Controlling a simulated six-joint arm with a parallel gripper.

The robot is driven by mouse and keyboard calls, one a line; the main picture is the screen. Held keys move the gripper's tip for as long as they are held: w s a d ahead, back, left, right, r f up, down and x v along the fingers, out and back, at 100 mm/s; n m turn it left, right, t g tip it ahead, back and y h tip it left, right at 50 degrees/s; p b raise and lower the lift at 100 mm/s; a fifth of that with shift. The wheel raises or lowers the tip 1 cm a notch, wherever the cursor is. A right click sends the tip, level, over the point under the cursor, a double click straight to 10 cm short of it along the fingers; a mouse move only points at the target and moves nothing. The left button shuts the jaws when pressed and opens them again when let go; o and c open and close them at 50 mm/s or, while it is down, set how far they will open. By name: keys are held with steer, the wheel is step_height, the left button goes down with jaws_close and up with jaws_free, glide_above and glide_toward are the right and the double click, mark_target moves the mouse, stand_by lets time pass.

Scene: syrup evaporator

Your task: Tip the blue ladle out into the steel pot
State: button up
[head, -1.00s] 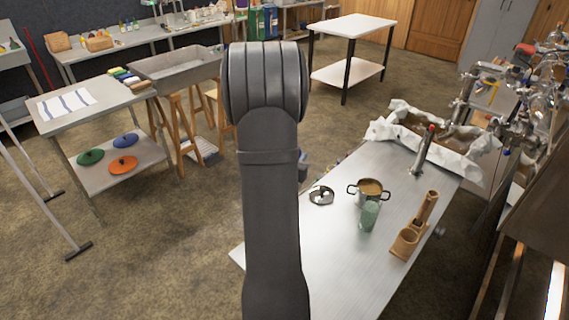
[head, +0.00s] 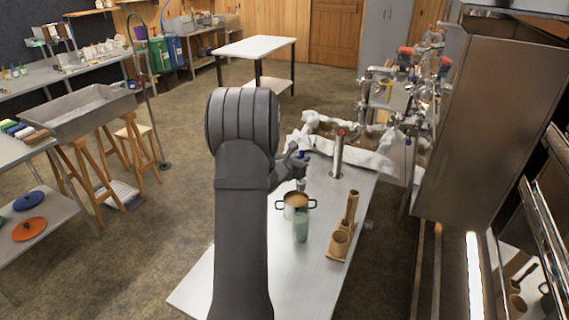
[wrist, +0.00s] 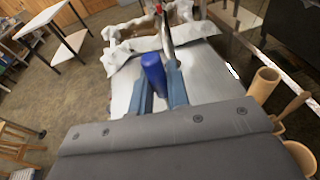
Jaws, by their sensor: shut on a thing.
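The blue ladle shows mainly as its blue handle (wrist: 154,75) in the wrist view, upright between my two fingers. In the head view my gripper (head: 298,168) is at the far side of the steel pot (head: 296,212), shut on the ladle. A short pale metal part shows below the gripper, just behind the pot's rim. The ladle's bowl is hidden, so I cannot tell what it holds or whether it is inside the pot. The pot has two dark side handles and amber-brown contents.
A green glass (head: 300,231) stands just in front of the pot. A steel cylinder with a red top (head: 338,158) stands behind. The bench's front (head: 310,285) is clear.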

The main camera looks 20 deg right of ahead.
steer(key=w+a+f+n+t+h, duration=0.1)
steer(key=w+a+f+n+t, duration=0.2)
steer(key=a+f+n, duration=0.2)
steer(key=w+a+f+n+t+h, duration=0.2)
steer(key=f+n, duration=0.6)
steer(key=n, duration=0.4)
steer(key=shift+w+a+f+n+t, duration=0.25)
steer(key=shift+w+a+t, duration=0.25)
steer(key=shift+a+t, duration=1)
stand_by(2.4)
steer(key=shift+a, duration=0.25)
stand_by(2.2)
